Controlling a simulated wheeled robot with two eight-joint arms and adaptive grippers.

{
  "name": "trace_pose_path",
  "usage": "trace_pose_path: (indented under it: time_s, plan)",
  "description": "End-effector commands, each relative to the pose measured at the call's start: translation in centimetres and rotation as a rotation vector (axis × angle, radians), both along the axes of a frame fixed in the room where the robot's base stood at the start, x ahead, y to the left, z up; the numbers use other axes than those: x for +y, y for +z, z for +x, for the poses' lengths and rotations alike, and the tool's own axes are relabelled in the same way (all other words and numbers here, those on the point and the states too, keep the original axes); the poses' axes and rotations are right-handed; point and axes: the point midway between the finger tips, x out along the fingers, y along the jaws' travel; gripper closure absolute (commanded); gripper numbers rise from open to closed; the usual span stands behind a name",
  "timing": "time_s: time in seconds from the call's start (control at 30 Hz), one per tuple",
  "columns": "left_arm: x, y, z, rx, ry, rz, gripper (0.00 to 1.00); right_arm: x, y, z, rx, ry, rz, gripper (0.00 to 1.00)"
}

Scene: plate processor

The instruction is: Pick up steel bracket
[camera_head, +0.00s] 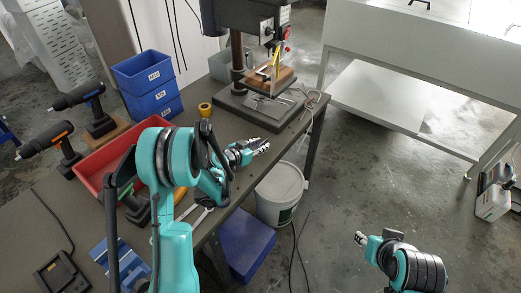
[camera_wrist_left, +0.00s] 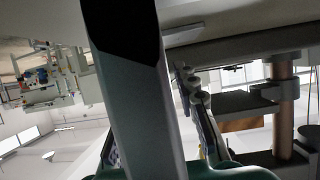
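A flat grey metal piece (camera_head: 268,106), which may be the steel bracket, lies on the drill press base; it is too small to be sure. My left gripper (camera_head: 262,146) is over the front edge of the workbench, apart from that piece and nearer to me. Its fingers point right; their gap is too small to judge. In the left wrist view a finger (camera_wrist_left: 198,105) shows, and a large grey bar blocks much of the picture. My right gripper (camera_head: 359,238) is low over the floor at the right, away from the bench.
The drill press (camera_head: 237,60) stands at the bench's far end, with a wooden block (camera_head: 283,76). A red tray (camera_head: 92,163), blue bins (camera_head: 144,72) and cordless drills (camera_head: 88,97) crowd the left. A white bucket (camera_head: 280,188) and blue crate (camera_head: 243,243) stand beside the bench.

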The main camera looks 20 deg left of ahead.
Motion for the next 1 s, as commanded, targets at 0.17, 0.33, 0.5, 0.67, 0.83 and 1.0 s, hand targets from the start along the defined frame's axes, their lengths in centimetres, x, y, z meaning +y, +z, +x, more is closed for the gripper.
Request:
trace_pose_path:
  time_s: [0.17, 0.33, 0.5, 0.67, 0.83, 1.0]
  plan:
    - [0.0, 0.1, 0.0, 0.0, 0.001, 0.0, 0.71, 0.0, 0.1, 0.0, 0.0, 0.0, 0.0, 0.6]
    - [0.0, 0.1, 0.0, 0.0, 0.001, 0.0, 1.0, 0.0, 0.1, 0.0, 0.0, 0.0, 0.0, 0.6]
    - [0.0, 0.1, 0.0, 0.0, 0.001, 0.0, 1.0, 0.0, 0.1, 0.0, 0.0, 0.0, 0.0, 0.6]
    - [0.0, 0.1, 0.0, 0.0, 0.001, 0.0, 1.0, 0.0, 0.1, 0.0, 0.0, 0.0, 0.0, 0.6]
    - [0.0, 0.9, 0.0, 0.0, 0.001, 0.0, 1.0, 0.0, 0.6, 0.0, 0.0, 0.0, 0.0, 0.6]
    - [0.0, 3.4, 0.0, 0.0, 0.001, 0.0, 1.0, 0.0, 2.1, 0.0, 0.0, 0.0, 0.0, 0.6]
